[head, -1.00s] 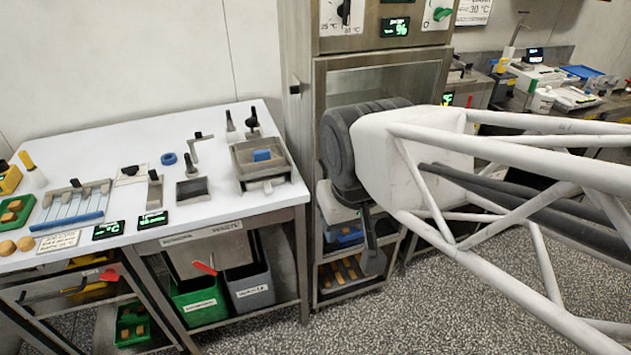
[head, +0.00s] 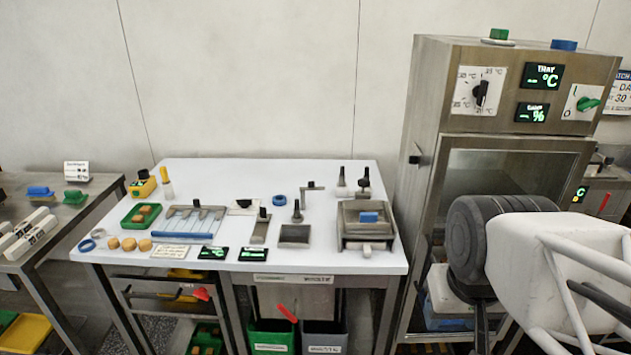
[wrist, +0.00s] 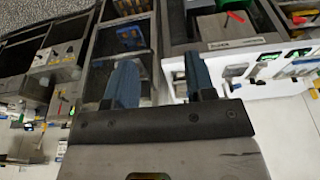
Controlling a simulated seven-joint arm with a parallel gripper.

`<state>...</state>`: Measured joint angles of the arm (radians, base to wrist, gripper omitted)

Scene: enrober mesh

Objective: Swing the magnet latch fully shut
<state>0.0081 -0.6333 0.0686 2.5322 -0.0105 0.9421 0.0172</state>
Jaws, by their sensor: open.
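I cannot tell for certain which part is the magnet latch. A small black knob on a bracket (head: 415,158) sits on the left side of the steel cabinet (head: 428,110), beside its glass door. Red handles show under the white table, one at the drawer (head: 201,294) and one above the bins (head: 286,313). My gripper (wrist: 162,78) is open, with two blue fingers apart and nothing seen between them. In the head view my arm hangs in front of the cabinet's lower right, and the fingertips are not clear there.
The white table (head: 330,180) holds several small tools, a steel tray with a blue block (head: 369,217), and a green tray (head: 141,215). Bins stand below it. A side table (head: 50,185) is at left. The wrist view shows a rack with blue items (wrist: 130,38).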

